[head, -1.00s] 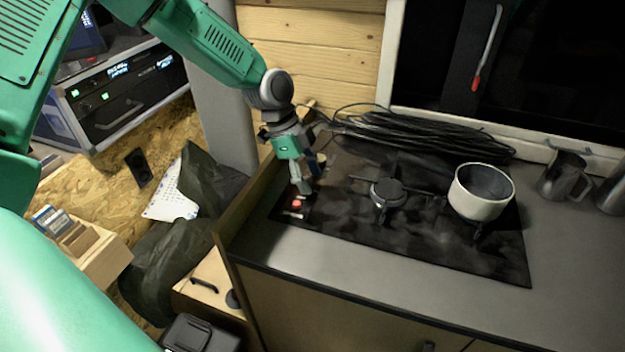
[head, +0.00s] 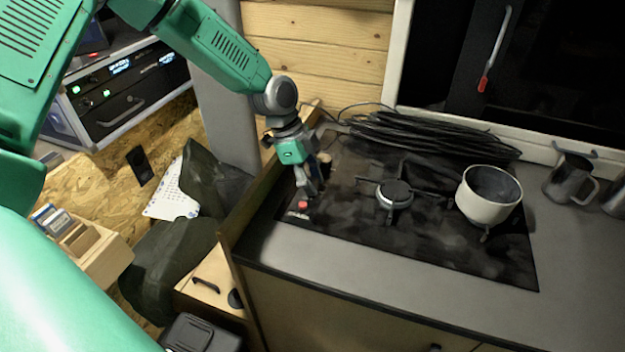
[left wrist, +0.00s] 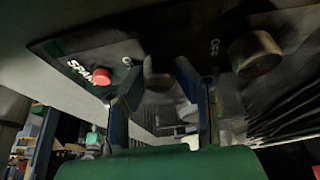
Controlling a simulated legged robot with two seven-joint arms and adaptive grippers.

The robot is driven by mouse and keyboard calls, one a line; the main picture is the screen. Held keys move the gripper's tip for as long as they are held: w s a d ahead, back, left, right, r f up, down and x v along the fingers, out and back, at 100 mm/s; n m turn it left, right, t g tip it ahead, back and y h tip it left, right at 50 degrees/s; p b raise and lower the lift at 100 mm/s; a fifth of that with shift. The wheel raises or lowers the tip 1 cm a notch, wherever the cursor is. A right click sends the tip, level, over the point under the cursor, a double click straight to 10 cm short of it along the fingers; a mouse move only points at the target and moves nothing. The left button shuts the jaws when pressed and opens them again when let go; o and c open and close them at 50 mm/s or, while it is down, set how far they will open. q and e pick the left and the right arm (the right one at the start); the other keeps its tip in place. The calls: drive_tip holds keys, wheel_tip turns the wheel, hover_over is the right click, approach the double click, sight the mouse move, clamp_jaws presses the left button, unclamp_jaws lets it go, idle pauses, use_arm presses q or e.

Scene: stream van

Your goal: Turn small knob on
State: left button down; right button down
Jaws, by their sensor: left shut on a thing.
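The black stove top (head: 455,253) carries a control area at its left end. My left gripper (head: 308,188) reaches down there, with its fingers beside the red button (head: 303,205). In the left wrist view, the small knob (left wrist: 158,80) lies between my left fingertips (left wrist: 158,77), which are shut on it; the fingers partly hide it. The red button (left wrist: 102,76) marked SPARK is on one side, and a larger round knob (left wrist: 256,54) marked OFF is on the other. My right gripper is not in view.
A white pot (head: 488,196) stands on the right burner area, beside a burner (head: 394,193). Coiled black cables (head: 430,135) lie behind the stove top. A wooden side panel (head: 248,205) rises close to the left of my gripper. Metal jugs (head: 568,178) stand far right.

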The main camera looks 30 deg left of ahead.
use_arm(q)
drive_tip(key=shift+w+r, duration=0.1)
drive_tip(key=n+t+p, duration=0.1)
drive_tip(key=n, duration=0.2)
drive_tip(key=shift+r+n+p, duration=0.15)
drive_tip(key=shift+n+p, duration=0.15)
drive_tip(key=shift+p, duration=0.1)
drive_tip(key=n+t+y+p, duration=0.1)
drive_tip(key=n, duration=0.3)
drive_tip(key=shift+n+t+y+p, duration=0.3)
drive_tip(key=shift+t+y+p, duration=0.05)
drive_tip(key=shift+t+y, duration=0.05)
drive_tip(key=n+y+p, duration=0.1)
drive_tip(key=n, duration=0.1)
drive_tip(key=n+y, duration=0.1)
drive_tip(key=n, duration=0.2)
drive_tip(key=shift+w+t+p, duration=0.1)
drive_tip(key=shift+t+p, duration=0.25)
drive_tip(key=shift+t, duration=0.05)
drive_tip(key=shift+a+n+y+p, duration=0.1)
drive_tip(key=shift+n+y+p, duration=0.65)
drive_tip(key=shift+n, duration=1.65)
drive_tip(key=c, duration=1.3)
unclamp_jaws()
